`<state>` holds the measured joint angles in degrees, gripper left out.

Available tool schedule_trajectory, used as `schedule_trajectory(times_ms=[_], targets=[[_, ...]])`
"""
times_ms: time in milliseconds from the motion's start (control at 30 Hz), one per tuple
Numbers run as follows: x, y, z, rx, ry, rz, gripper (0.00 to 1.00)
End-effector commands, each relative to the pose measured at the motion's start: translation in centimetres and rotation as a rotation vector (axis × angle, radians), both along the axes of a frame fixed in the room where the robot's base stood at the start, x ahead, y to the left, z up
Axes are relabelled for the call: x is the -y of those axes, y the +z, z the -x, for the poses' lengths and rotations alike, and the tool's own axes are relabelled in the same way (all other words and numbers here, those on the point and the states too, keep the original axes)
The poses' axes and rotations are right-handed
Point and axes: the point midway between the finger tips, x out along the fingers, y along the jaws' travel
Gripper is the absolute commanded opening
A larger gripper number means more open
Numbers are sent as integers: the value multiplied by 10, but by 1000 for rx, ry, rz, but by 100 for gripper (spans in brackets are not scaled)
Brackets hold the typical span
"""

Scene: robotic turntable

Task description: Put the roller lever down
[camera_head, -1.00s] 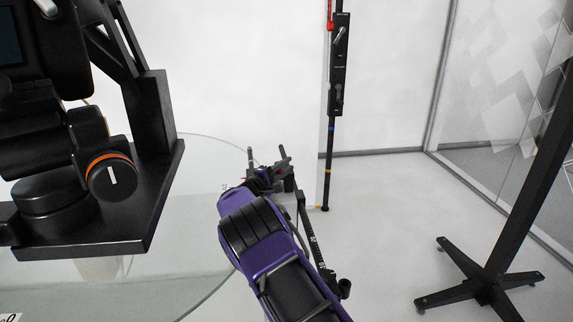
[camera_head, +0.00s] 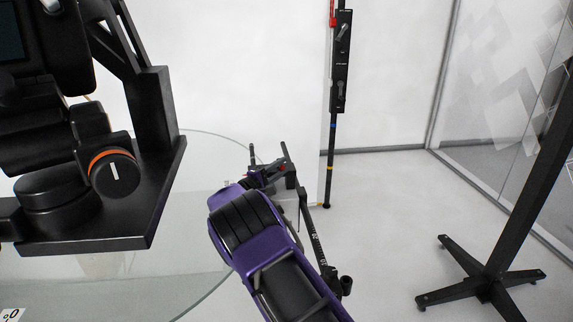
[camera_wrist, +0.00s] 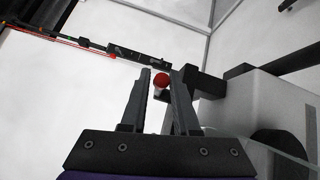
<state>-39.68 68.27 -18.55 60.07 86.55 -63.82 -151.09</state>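My gripper (camera_head: 268,150) reaches forward at the right edge of the glass table, its two fingers apart. The wrist view shows the gripper (camera_wrist: 160,72) from behind, with a gap between its grey fingers. A red round knob on a short pale stem (camera_wrist: 161,80) shows in that gap, close to the fingertips. I take it for the roller lever's end; I cannot tell whether the fingers touch it. A black block (camera_wrist: 207,86) is just right of the right finger, in front of a white body. The lever's lower part is hidden behind my gripper.
A round glass table (camera_head: 208,150) carries a large black device with an orange-ringed knob (camera_head: 114,173) at left. A black pole with a control box (camera_head: 341,62) stands behind the gripper. A black cross-footed stand (camera_head: 490,280) is at right, with open floor between.

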Motion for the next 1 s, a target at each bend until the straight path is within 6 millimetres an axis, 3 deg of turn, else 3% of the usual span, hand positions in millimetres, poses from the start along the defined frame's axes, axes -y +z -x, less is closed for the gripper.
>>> schedule_trajectory(times_ms=[200,400,867,1000], targets=[[-29,-2,40,-2,4,-1,29],[-45,-4,63,0,3,-1,29],[-50,-3,70,2,2,-1,29],[-43,19,64,34,20,-23,29]])
